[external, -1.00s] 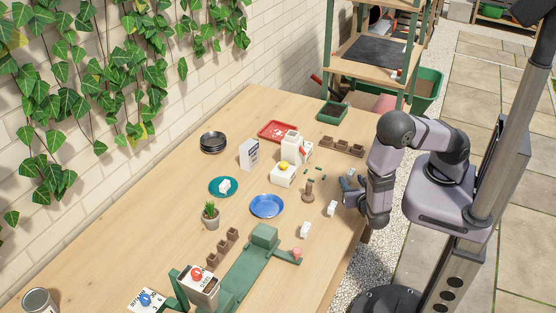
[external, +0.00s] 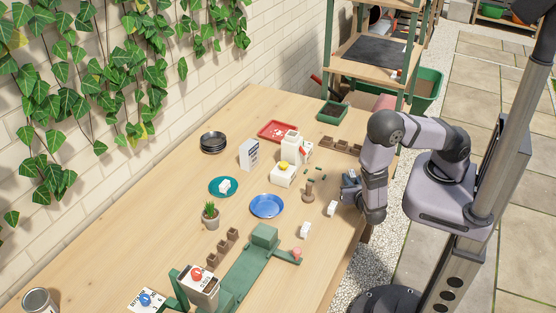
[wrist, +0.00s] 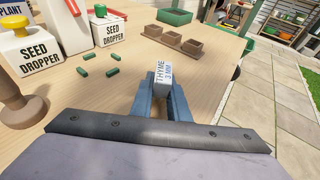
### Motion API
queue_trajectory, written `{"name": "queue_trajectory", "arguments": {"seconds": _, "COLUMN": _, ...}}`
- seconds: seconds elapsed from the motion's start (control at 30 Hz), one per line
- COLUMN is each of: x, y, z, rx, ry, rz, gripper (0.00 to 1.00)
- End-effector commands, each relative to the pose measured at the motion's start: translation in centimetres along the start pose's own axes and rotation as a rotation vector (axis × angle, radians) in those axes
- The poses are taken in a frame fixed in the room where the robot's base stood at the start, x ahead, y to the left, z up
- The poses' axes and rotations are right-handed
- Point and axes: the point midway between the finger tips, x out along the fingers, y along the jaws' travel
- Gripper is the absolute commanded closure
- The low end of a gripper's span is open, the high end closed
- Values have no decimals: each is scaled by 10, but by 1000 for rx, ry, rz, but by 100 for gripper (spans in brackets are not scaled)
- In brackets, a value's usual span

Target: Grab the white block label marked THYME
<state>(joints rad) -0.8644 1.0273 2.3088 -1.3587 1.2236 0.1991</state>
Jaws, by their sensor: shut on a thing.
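The white block label marked THYME (wrist: 164,74) is between the fingertips of my gripper (wrist: 161,88) in the wrist view, with its lettering facing the camera. The jaws are shut on it. In the external view my gripper (external: 349,184) is low at the right side of the wooden table, and the label there is hidden or too small to make out. I cannot tell whether the label still touches the table.
Two seed droppers (wrist: 35,51) (wrist: 108,28) and several green pellets (wrist: 112,71) lie left of my gripper. Brown pots (wrist: 180,38) stand beyond it. Other white blocks (external: 332,208) (external: 304,230) and a blue plate (external: 267,206) are on the table.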

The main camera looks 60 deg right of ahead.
Motion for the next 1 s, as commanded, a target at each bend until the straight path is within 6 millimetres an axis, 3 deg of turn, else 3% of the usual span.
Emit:
{"name": "queue_trajectory", "arguments": {"seconds": 0.47, "x": -6, "y": 1, "z": 18, "rx": 3, "ry": 0, "rz": 1, "gripper": 100}}
{"name": "queue_trajectory", "arguments": {"seconds": 1.0, "x": -26, "y": 0, "z": 83, "rx": 4, "ry": 0, "rz": 1, "gripper": 100}}
